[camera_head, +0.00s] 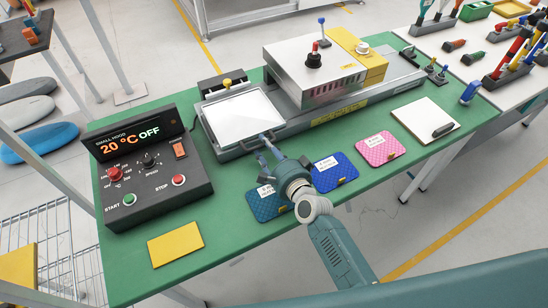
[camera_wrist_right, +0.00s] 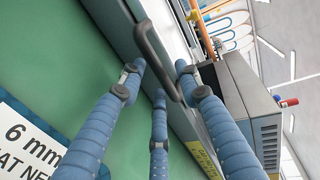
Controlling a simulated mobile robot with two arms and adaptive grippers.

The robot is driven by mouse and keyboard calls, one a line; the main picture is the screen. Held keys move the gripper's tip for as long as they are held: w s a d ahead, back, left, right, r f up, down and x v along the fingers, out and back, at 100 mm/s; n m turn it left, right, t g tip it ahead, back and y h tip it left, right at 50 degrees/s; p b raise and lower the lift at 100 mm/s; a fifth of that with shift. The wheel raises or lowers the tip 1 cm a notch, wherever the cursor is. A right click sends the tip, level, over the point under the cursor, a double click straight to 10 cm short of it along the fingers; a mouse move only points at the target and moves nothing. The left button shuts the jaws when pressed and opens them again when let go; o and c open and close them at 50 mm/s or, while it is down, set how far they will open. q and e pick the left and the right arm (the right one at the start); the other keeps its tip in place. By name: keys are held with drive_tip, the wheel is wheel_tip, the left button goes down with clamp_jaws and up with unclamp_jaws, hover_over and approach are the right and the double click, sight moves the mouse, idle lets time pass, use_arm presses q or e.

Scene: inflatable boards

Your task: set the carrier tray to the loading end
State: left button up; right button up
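The carrier tray (camera_head: 243,116) is a pale, flat plate in a grey frame at the left end of the long grey rail of the bench machine. A dark bar handle (camera_wrist_right: 150,48) shows close up in the right wrist view. My right gripper (camera_head: 264,144) is at the front edge of the tray. In the right wrist view its blue fingers (camera_wrist_right: 159,77) are spread on both sides of the handle, with gaps between the tips. Whether any finger touches the handle I cannot tell. My left gripper is not in view.
A metal hood box (camera_head: 312,75) stands over the rail right of the tray. A control box (camera_head: 145,170) reading 20 °C OFF stands at the left. Patterned swatches (camera_head: 335,171) and a yellow pad (camera_head: 175,244) lie along the green bench's front.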

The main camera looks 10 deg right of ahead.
drive_tip(key=v, duration=1)
drive_tip(key=shift+s+r, duration=0.15)
drive_tip(key=shift+s, duration=0.2)
